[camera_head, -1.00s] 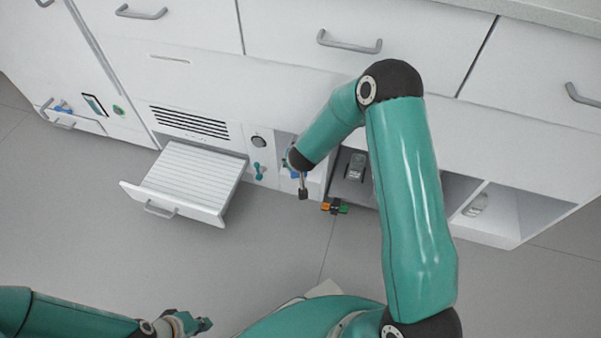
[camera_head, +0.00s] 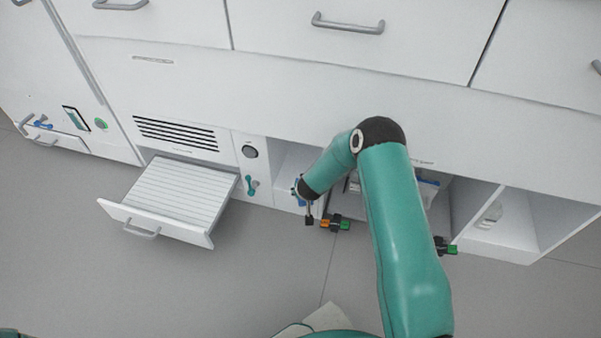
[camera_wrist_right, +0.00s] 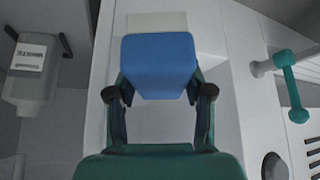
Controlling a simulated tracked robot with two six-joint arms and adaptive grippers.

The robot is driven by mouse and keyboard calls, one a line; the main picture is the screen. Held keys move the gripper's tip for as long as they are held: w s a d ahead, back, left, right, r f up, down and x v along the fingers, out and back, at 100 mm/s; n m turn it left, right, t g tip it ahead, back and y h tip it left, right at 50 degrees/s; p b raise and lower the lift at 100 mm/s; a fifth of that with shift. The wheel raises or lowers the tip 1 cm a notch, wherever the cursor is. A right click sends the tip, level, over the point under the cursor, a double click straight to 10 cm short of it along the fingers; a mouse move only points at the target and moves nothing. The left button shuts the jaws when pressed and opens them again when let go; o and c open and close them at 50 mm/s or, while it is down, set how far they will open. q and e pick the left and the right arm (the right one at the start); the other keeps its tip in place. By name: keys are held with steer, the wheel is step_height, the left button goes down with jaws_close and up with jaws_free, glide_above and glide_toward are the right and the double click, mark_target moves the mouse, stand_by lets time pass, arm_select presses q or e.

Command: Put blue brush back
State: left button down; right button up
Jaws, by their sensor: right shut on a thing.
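In the right wrist view, a blue block-shaped piece with a pale cream end (camera_wrist_right: 160,62), seemingly the blue brush, sits between the fingers of my right gripper (camera_wrist_right: 160,92). The fingers close on its two sides. The pale end points away from me, toward white cabinet surfaces. In the head view my right arm reaches down to the open cabinet bay left of centre. My left gripper is out of view.
An open ribbed drawer (camera_head: 178,195) juts out at left. A teal handle (camera_head: 250,186) is right of it. Orange-and-green fittings (camera_head: 336,223) stick out beside my wrist, and a green-tipped one (camera_head: 446,246) farther right. A labelled bottle (camera_wrist_right: 33,70) hangs at left. The floor is clear.

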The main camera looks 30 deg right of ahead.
steer(key=w+d, duration=0.1)
steer(key=w, duration=0.1)
steer(key=w+d, duration=0.1)
steer(key=w, duration=0.1)
steer(key=w+d+p, duration=0.1)
steer(key=shift+w+r, duration=0.1)
steer(key=shift+w, duration=0.3)
steer(key=shift+w+d, duration=0.35)
steer(key=shift+w, duration=0.4)
steer(key=shift+w+d, duration=0.35)
steer(key=shift+w, duration=0.4)
steer(key=shift+s+f, duration=0.1)
steer(key=shift+f, duration=0.7)
steer(key=shift+f+b, duration=0.15)
steer(key=shift+b, duration=0.25)
steer(key=o, duration=1.2)
